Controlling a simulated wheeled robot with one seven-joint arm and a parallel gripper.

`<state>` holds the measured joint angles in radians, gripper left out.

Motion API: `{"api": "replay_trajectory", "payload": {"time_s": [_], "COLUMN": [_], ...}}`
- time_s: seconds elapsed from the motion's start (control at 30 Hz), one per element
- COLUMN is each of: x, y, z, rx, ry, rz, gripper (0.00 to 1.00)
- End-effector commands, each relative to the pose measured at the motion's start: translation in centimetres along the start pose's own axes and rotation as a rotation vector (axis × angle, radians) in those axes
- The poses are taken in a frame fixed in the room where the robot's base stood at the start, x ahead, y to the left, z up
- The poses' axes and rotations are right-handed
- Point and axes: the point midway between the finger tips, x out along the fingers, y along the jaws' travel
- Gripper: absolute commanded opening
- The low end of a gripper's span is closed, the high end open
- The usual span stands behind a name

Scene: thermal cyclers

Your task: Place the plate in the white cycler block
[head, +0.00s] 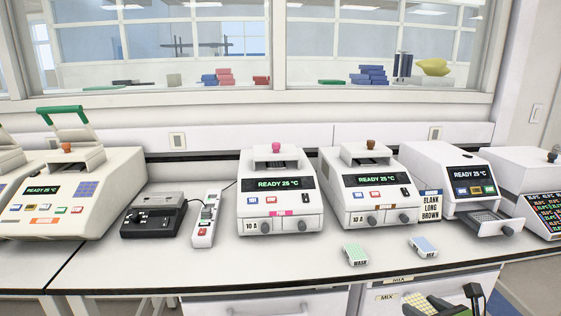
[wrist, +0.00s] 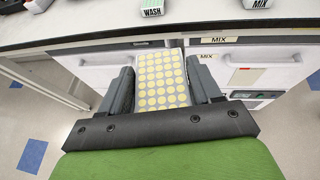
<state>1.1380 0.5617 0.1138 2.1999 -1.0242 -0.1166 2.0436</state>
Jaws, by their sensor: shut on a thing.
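My gripper (wrist: 161,76) is shut on a plate (wrist: 163,88) with rows of yellow round wells, gripped by its two sides. In the wrist view they are in front of the bench edge, below the bench top. In the head view part of my gripper (head: 445,303) shows at the bottom right, cut off by the frame. A white cycler (head: 445,165) at the right of the bench has its drawer (head: 493,223) out, with a grey well block in it. Its screen reads READY 25 °C.
Two front-loading cyclers (head: 278,207) (head: 368,203) stand mid-bench. An open-lidded cycler (head: 55,205) stands left. A sign (head: 431,203) reads BLANK LONG BROWN. Another device (head: 535,185) stands far right.

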Motion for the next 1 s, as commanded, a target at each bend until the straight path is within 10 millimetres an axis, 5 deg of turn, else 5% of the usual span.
{"api": "replay_trajectory", "payload": {"time_s": [0.17,0.5,0.63,1.0], "x": [2.6,5.2,5.2,5.2], "y": [4.9,18.7,20.5,20.5], "z": [-1.7,-5.1,-5.6,-5.7], "rx": [-0.064,-0.259,-0.287,-0.289], "ry": [-0.001,-0.003,-0.001,-0.001], "rz": [0.182,0.640,0.696,0.696], "gripper": [0.33,0.33,0.33,0.33]}}
